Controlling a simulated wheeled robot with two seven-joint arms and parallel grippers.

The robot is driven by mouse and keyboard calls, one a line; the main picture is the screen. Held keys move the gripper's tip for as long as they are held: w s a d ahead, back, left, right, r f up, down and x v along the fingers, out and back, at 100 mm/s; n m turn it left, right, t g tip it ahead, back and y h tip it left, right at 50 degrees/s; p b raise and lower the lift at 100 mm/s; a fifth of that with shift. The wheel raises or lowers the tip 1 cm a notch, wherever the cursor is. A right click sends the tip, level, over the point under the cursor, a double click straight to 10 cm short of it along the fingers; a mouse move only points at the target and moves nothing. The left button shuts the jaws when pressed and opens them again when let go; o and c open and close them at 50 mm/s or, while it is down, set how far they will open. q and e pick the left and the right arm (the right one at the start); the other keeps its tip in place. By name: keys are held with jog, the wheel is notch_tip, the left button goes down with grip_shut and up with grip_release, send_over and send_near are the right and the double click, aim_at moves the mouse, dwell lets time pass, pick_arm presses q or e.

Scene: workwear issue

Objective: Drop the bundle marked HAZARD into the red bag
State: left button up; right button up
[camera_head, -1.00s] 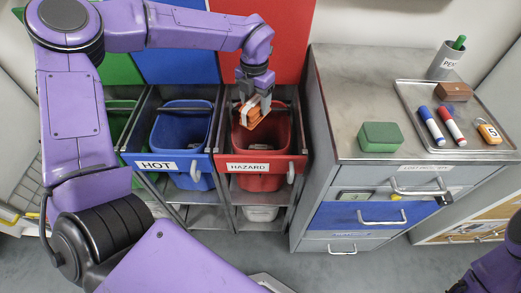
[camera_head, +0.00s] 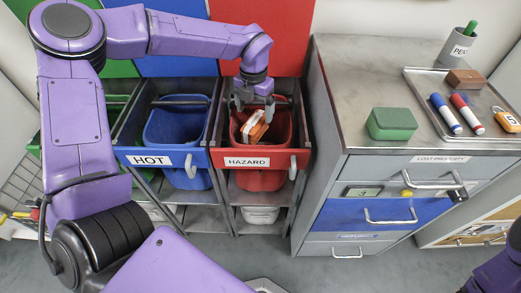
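The red bag (camera_head: 278,130) hangs open in a pull-out frame labelled HAZARD (camera_head: 247,162). An orange and white bundle (camera_head: 254,127) is in the mouth of the red bag, tilted, below my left gripper. No marking on the bundle can be read. My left gripper (camera_head: 254,108) is above the bag, its fingers spread apart, with the bundle apparently free of them. Whether the bundle rests on the bag's bottom cannot be told. Only part of my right arm shows at the lower right edge; its gripper is out of view.
A blue bag (camera_head: 180,125) labelled HOT hangs left of the red one. A grey cabinet (camera_head: 350,75) on the right carries a green box (camera_head: 391,123), a pen cup (camera_head: 459,46) and a tray (camera_head: 425,92) with markers, a brown block and an orange tag. Its blue drawer (camera_head: 370,214) is below.

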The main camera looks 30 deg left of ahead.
pick_arm(q)
notch_tip(320, 180, up, 11)
jog(key=shift+f+p, duration=0.2)
jog(key=shift+p, duration=0.15)
dwell(0.6)
